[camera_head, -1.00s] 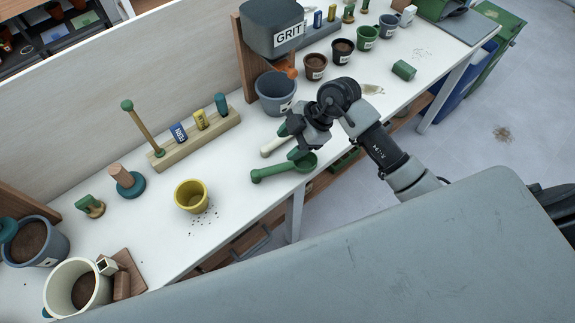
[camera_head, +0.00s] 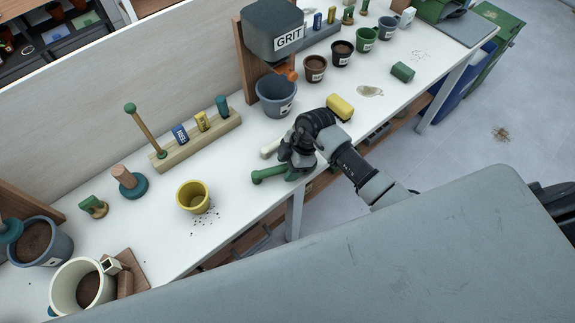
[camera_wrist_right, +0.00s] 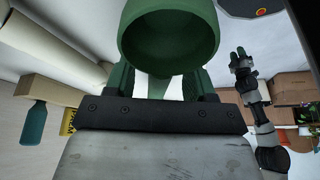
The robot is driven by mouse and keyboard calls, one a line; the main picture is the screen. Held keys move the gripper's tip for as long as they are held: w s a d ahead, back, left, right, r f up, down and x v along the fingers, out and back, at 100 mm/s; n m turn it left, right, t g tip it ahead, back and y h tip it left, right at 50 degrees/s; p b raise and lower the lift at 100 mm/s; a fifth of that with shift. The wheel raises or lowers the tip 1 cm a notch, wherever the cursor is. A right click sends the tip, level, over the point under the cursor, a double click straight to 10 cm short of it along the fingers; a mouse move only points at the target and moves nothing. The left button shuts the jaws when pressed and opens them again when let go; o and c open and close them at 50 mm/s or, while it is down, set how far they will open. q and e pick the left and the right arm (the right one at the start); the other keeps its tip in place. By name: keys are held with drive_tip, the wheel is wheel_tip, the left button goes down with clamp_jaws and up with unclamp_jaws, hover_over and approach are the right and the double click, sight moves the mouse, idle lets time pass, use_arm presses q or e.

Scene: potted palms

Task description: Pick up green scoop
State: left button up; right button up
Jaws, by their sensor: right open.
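The green scoop lies on the white bench near its front edge. In the head view its green handle (camera_head: 268,175) points left, and my right gripper (camera_head: 296,165) covers most of its bowl. In the right wrist view the round, hollow green bowl (camera_wrist_right: 170,38) is large and close, in front of my right gripper (camera_wrist_right: 165,85). Its two green fingers are apart, one toward each side below the bowl; contact is unclear. Another gripper, apparently my left one (camera_wrist_right: 241,58), shows small at the right of the wrist view.
A cream-handled tool (camera_head: 269,148) lies just behind the scoop. A grey-blue pot (camera_head: 276,106) stands under the grit dispenser (camera_head: 272,32). A yellow cylinder (camera_head: 340,107) lies right of my gripper. A yellow pot (camera_head: 193,197) stands to the left, with free bench between.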

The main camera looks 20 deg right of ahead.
drive_tip(key=shift+a+f, duration=0.15)
drive_tip(key=shift+f, duration=0.2)
drive_tip(key=shift+c, duration=0.5)
clamp_jaws()
